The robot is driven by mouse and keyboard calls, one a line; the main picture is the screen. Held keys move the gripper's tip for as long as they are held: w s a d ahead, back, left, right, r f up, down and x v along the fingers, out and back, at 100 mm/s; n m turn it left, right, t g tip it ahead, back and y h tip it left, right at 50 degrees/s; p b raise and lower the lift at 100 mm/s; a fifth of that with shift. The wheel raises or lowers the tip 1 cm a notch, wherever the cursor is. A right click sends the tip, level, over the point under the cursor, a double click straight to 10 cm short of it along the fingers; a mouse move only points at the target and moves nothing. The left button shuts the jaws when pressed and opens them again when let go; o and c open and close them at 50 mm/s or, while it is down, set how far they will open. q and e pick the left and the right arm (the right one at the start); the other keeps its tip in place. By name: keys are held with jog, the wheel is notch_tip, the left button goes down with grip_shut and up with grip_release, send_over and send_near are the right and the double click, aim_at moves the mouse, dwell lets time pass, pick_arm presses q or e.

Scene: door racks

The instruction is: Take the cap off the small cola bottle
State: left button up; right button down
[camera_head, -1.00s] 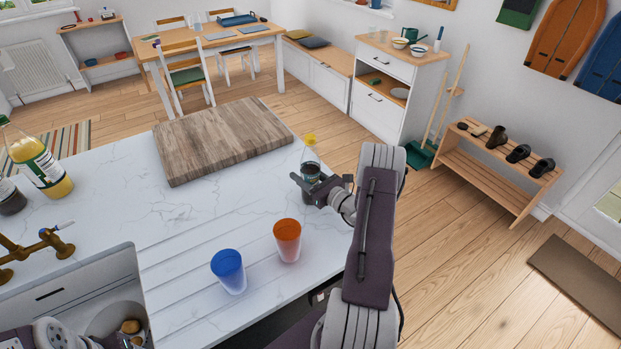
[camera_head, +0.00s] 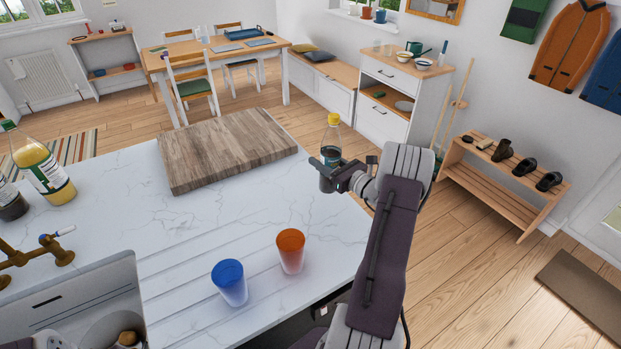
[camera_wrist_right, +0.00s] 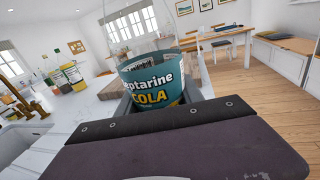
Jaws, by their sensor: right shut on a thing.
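The small cola bottle (camera_head: 331,152) is upright in my right gripper (camera_head: 338,176), near the right edge of the counter. It has a clear upper part, dark cola and a teal label. The yellow cap (camera_head: 333,119) is on its top. In the right wrist view, the bottle's label (camera_wrist_right: 152,85), reading "COLA", fills the space between the fingers. The fingers are shut around the label part of the bottle; its lower end is partly hidden by the gripper. The cap cannot be made out in the wrist view. My left gripper is out of the picture.
On the white marble counter (camera_head: 130,205) are a wooden board (camera_head: 225,148), a blue cup (camera_head: 230,282) and an orange cup (camera_head: 290,251). A yellow juice bottle (camera_head: 43,170) stands at the left. The sink (camera_head: 75,300) and brass tap (camera_head: 40,252) are at the lower left.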

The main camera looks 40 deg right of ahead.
aim_at(340, 144)
jog(key=d+r, duration=0.3)
jog(key=d, duration=0.3)
jog(key=shift+s+d+r+b, duration=0.15)
jog(key=shift+r+b, duration=0.25)
jog(key=c, duration=1.8)
grip_release()
grip_shut()
jog(key=shift+f, duration=0.1)
